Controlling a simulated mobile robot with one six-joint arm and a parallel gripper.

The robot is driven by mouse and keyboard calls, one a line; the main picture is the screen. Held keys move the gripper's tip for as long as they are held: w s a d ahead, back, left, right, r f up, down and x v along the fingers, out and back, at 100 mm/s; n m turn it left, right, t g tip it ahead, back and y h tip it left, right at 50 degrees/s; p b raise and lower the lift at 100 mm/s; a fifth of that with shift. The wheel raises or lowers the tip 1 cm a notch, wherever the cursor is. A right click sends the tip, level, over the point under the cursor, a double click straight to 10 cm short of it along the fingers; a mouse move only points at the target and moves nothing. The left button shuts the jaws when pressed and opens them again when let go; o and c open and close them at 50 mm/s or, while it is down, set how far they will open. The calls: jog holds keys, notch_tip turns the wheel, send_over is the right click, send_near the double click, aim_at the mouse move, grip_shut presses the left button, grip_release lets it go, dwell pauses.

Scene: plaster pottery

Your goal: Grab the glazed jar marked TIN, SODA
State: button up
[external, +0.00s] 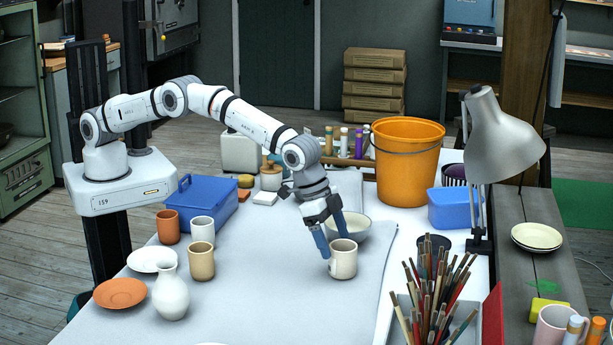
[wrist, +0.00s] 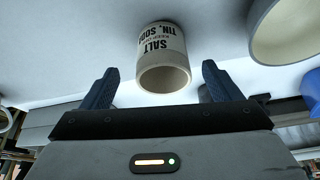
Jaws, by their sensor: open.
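The glazed jar (external: 343,262) is a small cream cylinder standing upright on the pale cloth in the middle of the table. In the wrist view the jar (wrist: 163,62) shows dark printing reading "SALT" and "TIN, SODA", and its open mouth faces me. My gripper (external: 330,233) is open, with its two blue fingers at the jar, one along its left side and one near its top. In the wrist view the fingers (wrist: 158,82) stand apart to either side of the jar's mouth. I cannot tell whether they touch it.
A cream bowl (external: 352,227) sits close behind the jar. A holder of brushes (external: 432,300) stands at the front right. Several cups, a white vase (external: 170,290) and an orange saucer (external: 120,293) are at the left. The cloth in front of the jar is clear.

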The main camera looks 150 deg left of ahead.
aim_at(340, 256)
jog(key=shift+p+x, duration=0.6)
jog(key=shift+x, duration=2.05)
jog(key=shift+s+a, duration=0.1)
jog(key=shift+c, duration=0.4)
jog(key=c, duration=1.1)
